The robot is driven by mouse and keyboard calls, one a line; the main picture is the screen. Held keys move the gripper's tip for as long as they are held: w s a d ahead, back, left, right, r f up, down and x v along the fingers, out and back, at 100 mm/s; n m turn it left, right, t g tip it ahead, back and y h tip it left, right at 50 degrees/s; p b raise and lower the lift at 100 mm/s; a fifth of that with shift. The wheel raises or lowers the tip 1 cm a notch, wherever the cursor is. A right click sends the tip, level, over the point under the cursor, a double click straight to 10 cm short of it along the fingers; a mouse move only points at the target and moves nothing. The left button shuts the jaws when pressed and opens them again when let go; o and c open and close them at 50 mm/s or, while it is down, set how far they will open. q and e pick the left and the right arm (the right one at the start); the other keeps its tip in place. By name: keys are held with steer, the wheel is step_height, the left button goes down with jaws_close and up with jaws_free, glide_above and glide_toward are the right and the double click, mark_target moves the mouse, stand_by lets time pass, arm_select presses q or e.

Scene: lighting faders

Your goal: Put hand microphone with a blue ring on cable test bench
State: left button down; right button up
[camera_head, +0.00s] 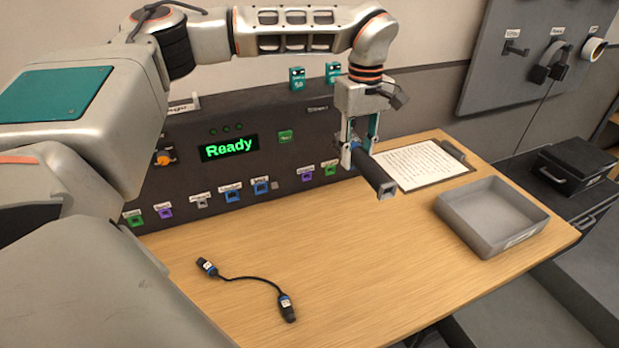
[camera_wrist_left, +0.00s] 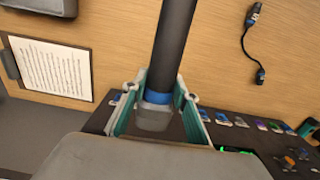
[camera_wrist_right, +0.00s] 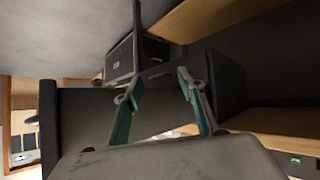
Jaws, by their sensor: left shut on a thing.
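The hand microphone (camera_head: 374,174) has a long black body with a squared end and a blue ring. The ring and head show between the fingers in the left wrist view, below the black handle (camera_wrist_left: 173,40). My left gripper (camera_head: 360,148) is shut on it near the ring and holds it tilted above the back of the bench. The cable test bench (camera_head: 340,260) has a wooden top and a dark back panel (camera_head: 290,130) with a green "Ready" display. My right gripper (camera_wrist_right: 158,98) is open and empty, away from the bench top; it is not in the head view.
A short cable with two plugs (camera_head: 250,278) lies at the front left of the top. A grey tray (camera_head: 465,222) stands at the right, with a clipboard (camera_head: 425,165) behind it. The middle of the top is clear. A black case (camera_head: 582,170) stands beyond the right edge.

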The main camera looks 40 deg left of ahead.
mark_target(348, 225)
arm_select(q)
step_height(348, 225, down, 20)
steer(key=shift+r+b, duration=0.1)
steer(key=shift+b, duration=0.45)
steer(key=shift+f, duration=0.2)
steer(key=c, duration=1.6)
jaws_free()
step_height(348, 225, up, 12)
steer(key=shift+a+r, duration=0.1)
steer(key=shift+r, duration=0.05)
